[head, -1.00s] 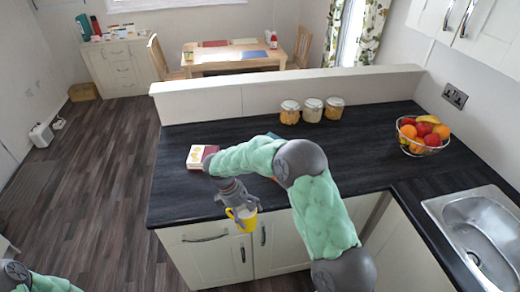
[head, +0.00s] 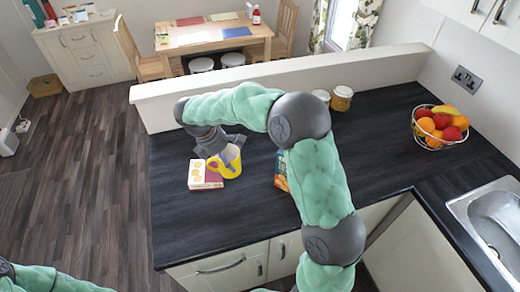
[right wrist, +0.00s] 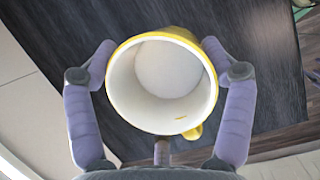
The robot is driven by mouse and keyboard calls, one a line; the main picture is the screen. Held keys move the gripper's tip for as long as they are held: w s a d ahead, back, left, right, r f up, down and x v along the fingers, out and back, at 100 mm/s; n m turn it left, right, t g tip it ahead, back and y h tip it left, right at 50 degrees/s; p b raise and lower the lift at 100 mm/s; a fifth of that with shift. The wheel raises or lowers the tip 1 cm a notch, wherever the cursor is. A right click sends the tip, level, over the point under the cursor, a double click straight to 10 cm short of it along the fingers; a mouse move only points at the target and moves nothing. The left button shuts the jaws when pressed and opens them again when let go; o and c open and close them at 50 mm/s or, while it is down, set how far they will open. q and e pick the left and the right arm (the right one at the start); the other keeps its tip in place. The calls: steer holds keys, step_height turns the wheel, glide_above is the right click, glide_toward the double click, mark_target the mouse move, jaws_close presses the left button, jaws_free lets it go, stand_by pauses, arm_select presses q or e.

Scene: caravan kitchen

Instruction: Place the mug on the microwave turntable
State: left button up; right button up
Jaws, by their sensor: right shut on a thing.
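The mug is yellow outside and white inside. In the head view the mug (head: 227,166) is held above the dark counter, close to a red and white box. My right gripper (head: 222,152) is shut on it. In the right wrist view the mug (right wrist: 163,80) shows its open mouth and empty inside, with the fingers of my right gripper (right wrist: 160,62) on either side and its handle at the bottom right. Only part of my left arm shows at the bottom left of the head view; its gripper is out of view. No microwave or turntable is in view.
The red and white box (head: 205,174) lies on the counter (head: 195,225). A colourful packet (head: 282,172) is partly behind my right arm. Jars (head: 341,98) stand by the low wall (head: 390,70). A fruit bowl (head: 438,128) and sink (head: 490,215) are at right.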

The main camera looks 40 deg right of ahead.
steer(key=shift+w+d+r, duration=0.1)
steer(key=shift+w+d, duration=0.1)
steer(key=shift+w, duration=0.1)
steer(key=w+d+f+b, duration=0.1)
steer(key=d+f, duration=0.7)
steer(key=d, duration=0.1)
steer(key=w+d+f+b, duration=0.1)
steer(key=d+f, duration=0.3)
steer(key=f, duration=0.1)
steer(key=shift+w+d+b, duration=0.25)
steer(key=shift+w+b, duration=0.05)
steer(key=shift+r, duration=0.15)
steer(key=o, duration=1.4)
steer(key=shift+s, duration=0.1)
steer(key=shift+o, duration=0.2)
